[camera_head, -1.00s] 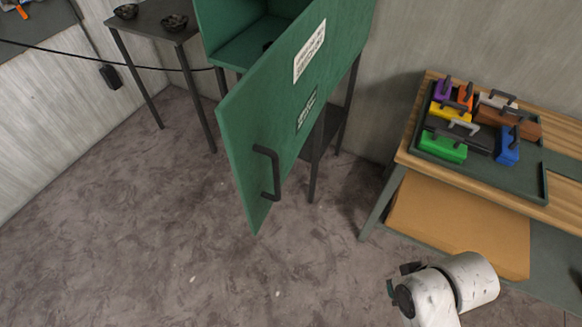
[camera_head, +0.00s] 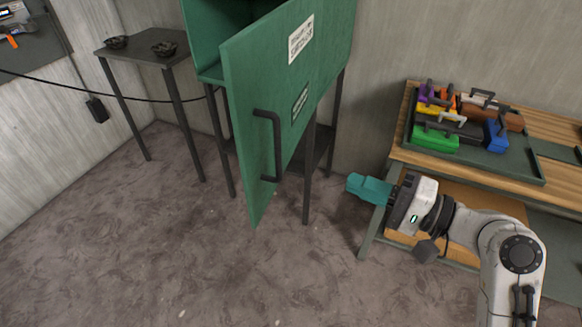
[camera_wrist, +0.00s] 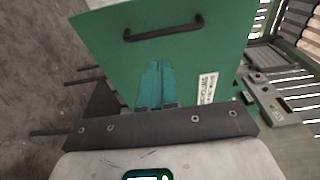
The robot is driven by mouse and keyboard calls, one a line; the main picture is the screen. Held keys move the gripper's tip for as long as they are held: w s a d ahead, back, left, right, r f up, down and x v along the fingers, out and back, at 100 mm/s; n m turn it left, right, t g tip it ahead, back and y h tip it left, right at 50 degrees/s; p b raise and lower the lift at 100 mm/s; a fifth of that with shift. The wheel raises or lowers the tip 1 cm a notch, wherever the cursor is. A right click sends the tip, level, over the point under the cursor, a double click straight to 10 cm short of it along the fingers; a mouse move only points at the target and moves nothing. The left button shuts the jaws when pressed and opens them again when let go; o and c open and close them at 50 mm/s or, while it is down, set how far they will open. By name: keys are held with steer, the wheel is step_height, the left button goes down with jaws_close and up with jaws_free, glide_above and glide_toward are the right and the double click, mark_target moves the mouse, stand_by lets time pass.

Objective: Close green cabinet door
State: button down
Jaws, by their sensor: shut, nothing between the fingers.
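The green cabinet door (camera_head: 290,85) stands partly open in the head view, swung out toward the viewer, with a dark handle (camera_head: 272,145) near its free edge. Part of the green cabinet (camera_head: 206,35) shows behind it at the left, with its opening visible. My gripper (camera_head: 352,184) has teal fingers and is shut and empty. It is to the right of the door and apart from it, on the outer face's side. In the wrist view the shut fingers (camera_wrist: 157,84) point at the door's outer face (camera_wrist: 230,45), with the handle (camera_wrist: 163,32) beyond the tips.
A wooden workbench (camera_head: 400,157) at the right carries a tray (camera_head: 520,172) of several coloured blocks with handles. A small dark table (camera_head: 140,50) with two bowls stands at the left. The floor (camera_head: 150,250) in front of the cabinet is clear.

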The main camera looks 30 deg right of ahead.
steer(key=p+x, duration=0.1)
steer(key=x, duration=1.2)
steer(key=shift+p, duration=0.4)
